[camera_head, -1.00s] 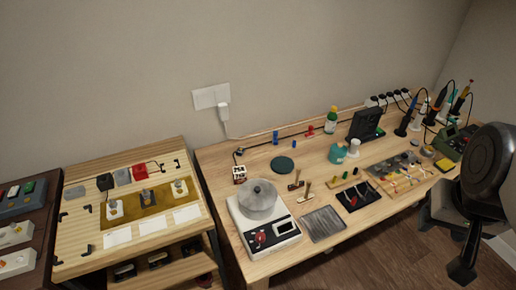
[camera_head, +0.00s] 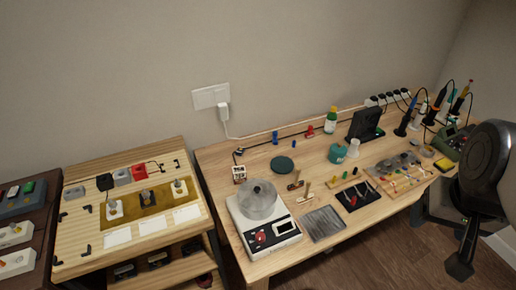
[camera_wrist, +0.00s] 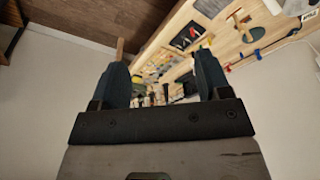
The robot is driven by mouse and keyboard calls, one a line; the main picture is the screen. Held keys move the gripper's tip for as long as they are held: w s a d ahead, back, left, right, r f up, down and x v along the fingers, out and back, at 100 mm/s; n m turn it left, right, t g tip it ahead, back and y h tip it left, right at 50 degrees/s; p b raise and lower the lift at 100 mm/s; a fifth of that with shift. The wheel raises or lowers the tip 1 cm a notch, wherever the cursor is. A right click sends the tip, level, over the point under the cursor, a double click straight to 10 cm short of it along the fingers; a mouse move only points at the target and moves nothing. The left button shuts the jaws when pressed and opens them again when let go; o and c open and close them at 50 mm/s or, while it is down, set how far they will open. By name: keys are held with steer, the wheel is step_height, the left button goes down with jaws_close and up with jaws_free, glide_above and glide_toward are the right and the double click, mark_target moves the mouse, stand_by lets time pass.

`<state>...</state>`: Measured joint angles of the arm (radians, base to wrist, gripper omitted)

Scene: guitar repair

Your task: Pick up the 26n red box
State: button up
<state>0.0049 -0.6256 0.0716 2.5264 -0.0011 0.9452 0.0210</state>
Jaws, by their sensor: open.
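A smaller red item (camera_head: 310,131) lies at the back of the right workbench. No label is readable, so I cannot tell which is the 26n red box. In the wrist view my gripper (camera_wrist: 163,72) is open, its two dark fingers wide apart with nothing held between them. It is apart from both red items. No red box is clear in the wrist view.
The right workbench (camera_head: 218,184) holds a scale with a round metal pot (camera_head: 258,200), a dark green disc (camera_head: 282,165), a grey tray (camera_head: 322,223), tools and soldering irons. A black stand (camera_head: 366,124) rises at the back. A wall socket (camera_head: 211,97) has a plugged cable.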

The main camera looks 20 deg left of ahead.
steer(key=w+a+f+m+g+y, duration=0.2)
steer(key=w+a+f+g+y, duration=0.15)
steer(key=w+a, duration=0.65)
steer(key=w+a+f+m+g+y, duration=0.25)
steer(key=w+a+f, duration=0.25)
steer(key=w+a, duration=0.45)
steer(key=m+g+y, duration=0.4)
steer(key=m+y, duration=0.1)
steer(key=m, duration=0.2)
glide_toward(239, 175)
steer(key=shift+w+a+f+n, duration=0.15)
steer(key=shift+a+f+n, duration=0.15)
steer(key=shift+a, duration=0.5)
steer(key=shift+a+f, duration=0.3)
steer(key=shift+f, duration=0.15)
steer(key=shift+x, duration=1.25)
steer(key=shift+a, duration=0.2)
